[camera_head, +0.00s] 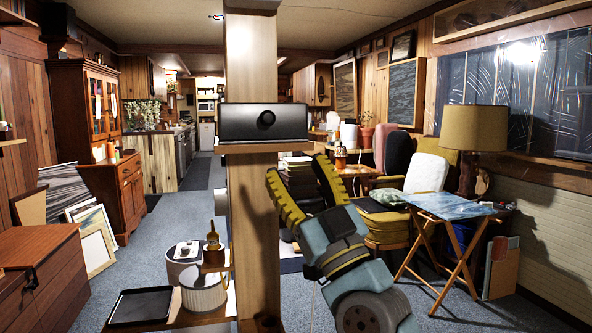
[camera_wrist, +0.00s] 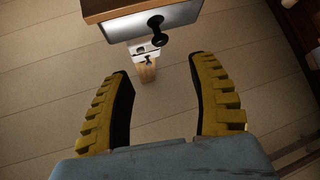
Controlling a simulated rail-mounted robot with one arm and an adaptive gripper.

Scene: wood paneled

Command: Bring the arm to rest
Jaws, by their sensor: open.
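My gripper (camera_head: 297,168) is raised in the middle of the head view, with its two yellow ridged fingers pointing up and to the left. The fingers are spread apart and nothing is between them. In the wrist view the gripper (camera_wrist: 158,67) also shows open and empty, with a finger on each side. My grey-blue wrist runs down to the right from the fingers in the head view. The rest of the arm is cut off by the lower edge.
A folding table (camera_head: 450,207) with a blue top stands right of my arm. A lamp (camera_head: 473,135) and chairs are behind it. A wooden cabinet (camera_head: 130,195) and leaning frames (camera_head: 97,250) are at left. Carpet (camera_head: 140,262) is open at left of centre.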

